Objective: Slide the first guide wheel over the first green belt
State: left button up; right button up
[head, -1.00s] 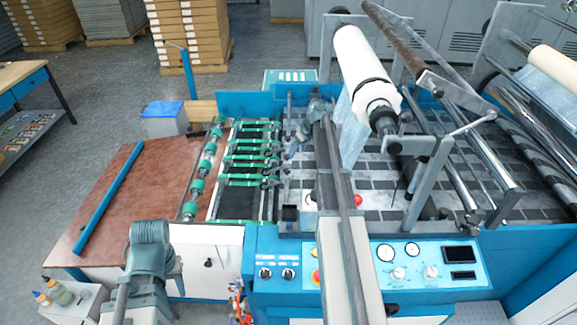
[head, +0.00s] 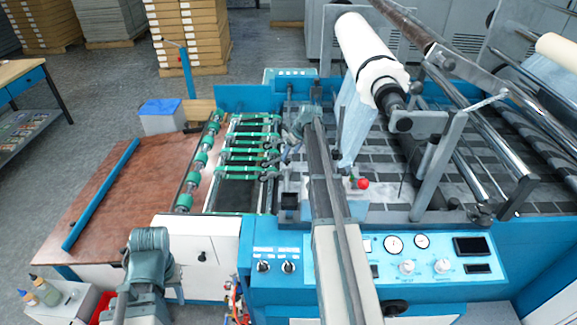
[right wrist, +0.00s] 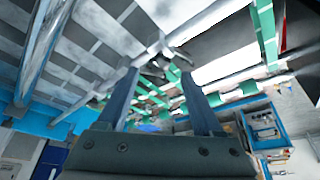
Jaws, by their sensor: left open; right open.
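Several green belts (head: 250,142) lie side by side across the feed section of the blue machine. Small dark guide wheels (head: 268,166) sit by their right ends; I cannot tell which is the first. My right gripper (head: 288,154) hangs at these right ends, partly hidden by its wrist. In the right wrist view its two fingers (right wrist: 160,72) are apart, with a metal rod and small wheel parts (right wrist: 155,58) beyond the tips. Green belts (right wrist: 265,35) show there too. I see nothing held. My left gripper (head: 148,243) is low at the left, its fingers hard to make out.
A white roll (head: 368,48) and metal bars stand right of my right arm. A roller with green rings (head: 199,160) lies left of the belts. The brown table (head: 105,195) carries a blue bar (head: 102,193). The control panel (head: 425,252) is in front.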

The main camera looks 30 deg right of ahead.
aim_at(287, 160)
jog(key=b+x, duration=0.2)
jog(key=x, duration=0.1)
jog(key=shift+w+f, duration=0.15)
jog(key=shift+f, duration=0.2)
pick_arm(q)
notch_tip(287, 160, down, 3)
jog(key=shift+f, duration=0.2)
pick_arm(e)
grip_shut()
dwell(0.8)
